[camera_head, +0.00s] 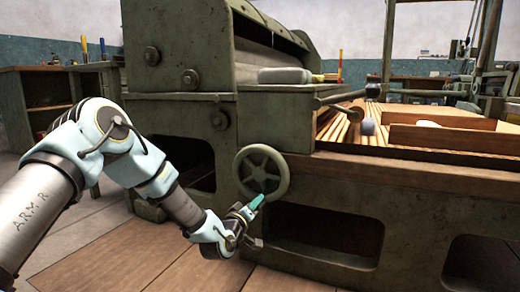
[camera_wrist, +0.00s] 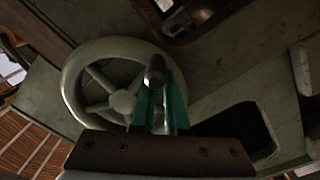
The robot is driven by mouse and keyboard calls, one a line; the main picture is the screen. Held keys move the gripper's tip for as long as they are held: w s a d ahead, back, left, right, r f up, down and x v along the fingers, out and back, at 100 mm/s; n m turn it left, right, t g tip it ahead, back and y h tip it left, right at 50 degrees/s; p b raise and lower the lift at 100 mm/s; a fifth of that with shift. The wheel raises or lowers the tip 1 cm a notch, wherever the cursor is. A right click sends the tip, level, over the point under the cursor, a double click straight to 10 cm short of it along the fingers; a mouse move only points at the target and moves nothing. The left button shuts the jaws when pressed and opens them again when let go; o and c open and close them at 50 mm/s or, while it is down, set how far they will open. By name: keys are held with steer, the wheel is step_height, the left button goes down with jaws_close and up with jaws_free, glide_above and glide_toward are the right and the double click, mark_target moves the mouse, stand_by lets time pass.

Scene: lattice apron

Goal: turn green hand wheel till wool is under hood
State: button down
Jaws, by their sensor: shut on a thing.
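The green hand wheel (camera_head: 272,158) sits on the front side of the large green machine, and its spokes and rim fill the left of the wrist view (camera_wrist: 78,72). My gripper (camera_head: 258,201) is at the wheel's lower rim. In the wrist view its teal fingers (camera_wrist: 160,104) are closed around a dark handle (camera_wrist: 155,70) at the wheel's rim.
A light grey rounded block (camera_head: 284,75) rests on the machine's top ledge. A wooden board (camera_head: 440,140) lies across the bed at right. The machine's frame has dark openings (camera_head: 325,232) below the wheel. The wooden floor (camera_head: 205,275) in front is clear.

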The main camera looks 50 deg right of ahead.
mark_target(241, 191)
steer(key=shift+s+a+f, duration=0.1)
steer(key=shift+a+f, duration=0.05)
steer(key=shift+f, duration=0.35)
steer(key=shift+s+a+f, duration=0.1)
steer(key=shift+f, duration=0.35)
steer(key=shift+w+a+r+p, duration=0.25)
steer(key=shift+w+r, duration=0.2)
steer(key=shift+w, duration=0.75)
steer(key=shift+w+a+r+p, duration=0.3)
steer(key=shift+w+r, duration=0.2)
steer(key=shift+w, duration=0.75)
steer(key=shift+w+a+r+p, duration=0.25)
steer(key=shift+w+r, duration=0.2)
steer(key=shift+w, duration=0.75)
steer(key=c, duration=0.7)
jaws_free()
